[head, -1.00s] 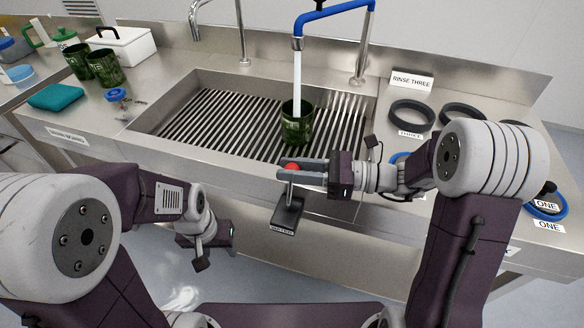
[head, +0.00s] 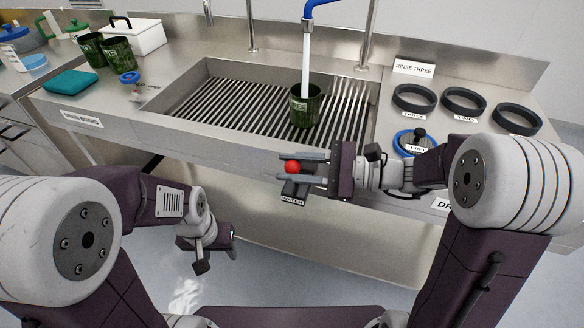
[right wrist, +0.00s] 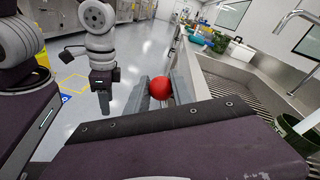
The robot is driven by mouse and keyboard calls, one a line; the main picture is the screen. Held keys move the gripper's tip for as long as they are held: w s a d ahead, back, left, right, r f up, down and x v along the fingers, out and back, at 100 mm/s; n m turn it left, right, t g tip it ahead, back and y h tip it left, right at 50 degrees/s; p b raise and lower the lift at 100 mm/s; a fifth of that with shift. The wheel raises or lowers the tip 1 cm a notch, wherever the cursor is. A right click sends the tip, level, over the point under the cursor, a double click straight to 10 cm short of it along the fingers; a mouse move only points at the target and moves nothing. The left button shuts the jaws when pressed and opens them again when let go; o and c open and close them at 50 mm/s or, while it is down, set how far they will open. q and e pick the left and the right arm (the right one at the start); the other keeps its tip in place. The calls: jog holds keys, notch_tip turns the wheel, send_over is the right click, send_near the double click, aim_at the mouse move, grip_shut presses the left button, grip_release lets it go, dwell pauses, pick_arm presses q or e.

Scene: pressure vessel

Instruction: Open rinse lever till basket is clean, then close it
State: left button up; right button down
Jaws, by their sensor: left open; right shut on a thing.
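The rinse lever has a red ball knob (head: 291,166) and a dark base labelled WATER (head: 294,191) on the sink's front. My right gripper (head: 300,168) is shut on the red knob, which also shows between its fingers in the right wrist view (right wrist: 160,87). The lever's stem is mostly hidden. A dark green basket (head: 306,108) stands upright on the sink's slatted floor. A stream of water (head: 306,62) falls into it from the blue tap (head: 310,12). The basket's inside is too small to judge. My left gripper (head: 232,240) is open and empty, low in front of the counter.
Two green baskets (head: 119,54), a white box (head: 134,34) and a teal cloth (head: 70,83) stand left of the sink. Black rings (head: 414,97), a blue ring (head: 402,142) and a RINSE THREE sign (head: 414,67) are at right. The slatted sink floor (head: 220,105) is free left of the basket.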

jog(key=shift+s+f, duration=0.15)
jog(key=shift+s, duration=0.05)
dwell(0.4)
jog(key=c, duration=1.1)
grip_release()
jog(key=p+v, duration=0.1)
jog(key=v, duration=0.8)
